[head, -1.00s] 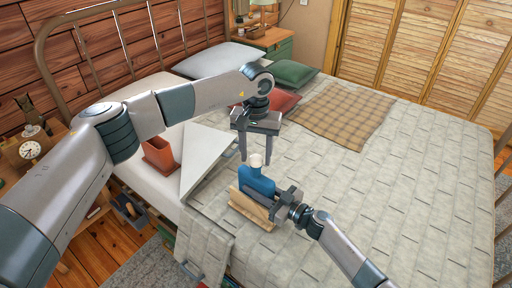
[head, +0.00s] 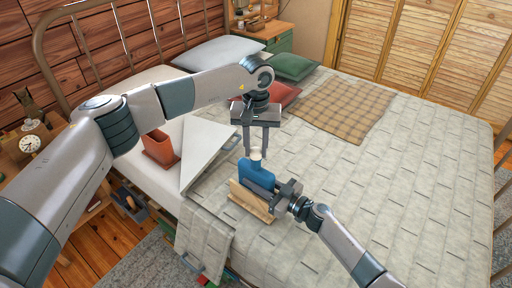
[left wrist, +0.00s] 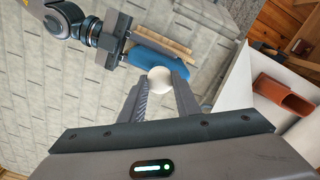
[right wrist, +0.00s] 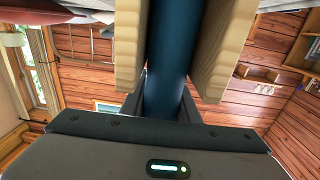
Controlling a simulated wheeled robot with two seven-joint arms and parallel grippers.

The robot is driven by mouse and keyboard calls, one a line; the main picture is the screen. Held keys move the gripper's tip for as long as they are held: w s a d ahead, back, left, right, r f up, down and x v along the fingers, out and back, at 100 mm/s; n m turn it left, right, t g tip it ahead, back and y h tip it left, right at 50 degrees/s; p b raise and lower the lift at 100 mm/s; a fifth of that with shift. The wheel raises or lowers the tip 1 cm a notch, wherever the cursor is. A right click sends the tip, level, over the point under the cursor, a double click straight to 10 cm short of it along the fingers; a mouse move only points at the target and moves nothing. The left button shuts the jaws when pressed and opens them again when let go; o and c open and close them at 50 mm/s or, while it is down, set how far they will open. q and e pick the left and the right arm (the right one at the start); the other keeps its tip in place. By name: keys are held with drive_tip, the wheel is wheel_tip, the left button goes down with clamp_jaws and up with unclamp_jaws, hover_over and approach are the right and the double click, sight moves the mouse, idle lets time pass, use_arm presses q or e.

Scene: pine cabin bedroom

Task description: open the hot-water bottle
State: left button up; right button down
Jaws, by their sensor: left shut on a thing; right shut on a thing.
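The blue hot-water bottle (head: 258,176) stands upright in a wooden holder (head: 249,200) on the bed, with a white cap (head: 256,154) on top. My right gripper (head: 277,192) is shut on the bottle's body from the right; its wrist view shows the dark blue body (right wrist: 168,50) between two wooden boards. My left gripper (head: 261,152) points down from above and is shut on the cap. In the left wrist view the round white cap (left wrist: 159,80) sits between the fingertips. The fingers partly hide the cap in the head view.
Pillows (head: 292,66) and a plaid blanket (head: 335,105) are behind. A nightstand with a clock (head: 30,144) stands at far left. The quilt at right is clear.

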use_arm(q)
drive_tip(key=n, duration=2)
drive_tip(key=shift+n, duration=0.4)
drive_tip(key=n, duration=1)
drive_tip(key=shift+r, duration=0.1)
drive_tip(key=n, duration=1)
drive_tip(key=shift+n, duration=0.4)
